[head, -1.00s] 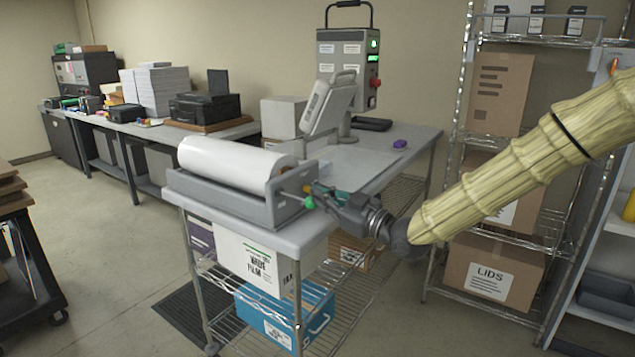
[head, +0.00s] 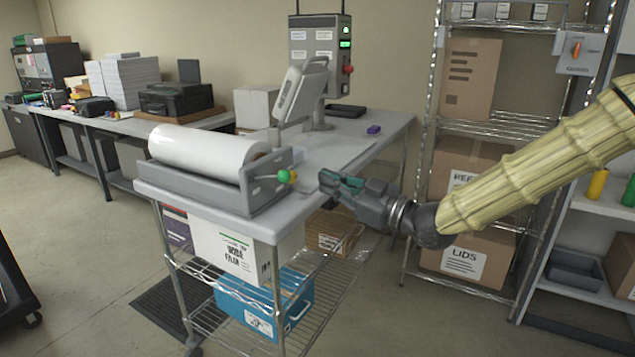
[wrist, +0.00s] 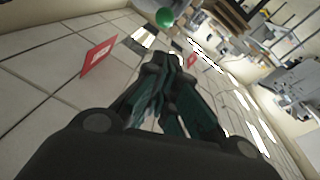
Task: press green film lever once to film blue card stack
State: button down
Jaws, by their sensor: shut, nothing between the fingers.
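The green film lever, a rod with a green ball knob (head: 284,176), sticks out from the right end of the grey film roller holder (head: 215,190) with its white roll. A small orange piece shows beside the knob. My gripper (head: 324,179) is shut and empty, to the right of the knob with a gap between them, over the table's right edge. In the wrist view the shut dark-green fingers (wrist: 168,60) point toward the green knob (wrist: 165,17), which is beyond their tips. I cannot make out a blue card stack.
A grey tilted screen (head: 300,92) and a control box (head: 320,55) with a green light and red button stand behind the roller. A purple object (head: 373,130) lies on the table. A wire shelf with boxes (head: 465,255) stands at right.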

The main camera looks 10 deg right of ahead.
jog(key=shift+s+d+f, duration=0.2)
jog(key=shift+s+d, duration=0.2)
jog(key=shift+d, duration=0.05)
dwell(0.4)
jog(key=s+f+m+g+h, duration=0.2)
jog(key=s+f+m+h, duration=0.1)
jog(key=f, duration=1)
jog(key=s+f+m+g+h, duration=0.2)
jog(key=s+f+m, duration=0.1)
jog(key=f, duration=1)
jog(key=s+f+m+g+h, duration=0.2)
jog(key=s+f+h, duration=0.1)
jog(key=f, duration=1.1)
jog(key=s+d+f+m+g+h, duration=0.1)
jog(key=s+f+g, duration=0.1)
jog(key=s+f, duration=0.5)
jog(key=s+d+f+m+g+h, duration=0.1)
jog(key=s+f+m+g+h, duration=0.1)
jog(key=s+f, duration=0.5)
jog(key=s+d+f+m+g+h, duration=0.1)
jog(key=s+f+g, duration=0.3)
jog(key=s, duration=1.2)
notch_tip(320, 180, down, 3)
jog(key=shift+s+d+r+m+h, duration=0.1)
jog(key=shift+s+d+m+h, duration=0.15)
jog(key=shift+d+h, duration=0.35)
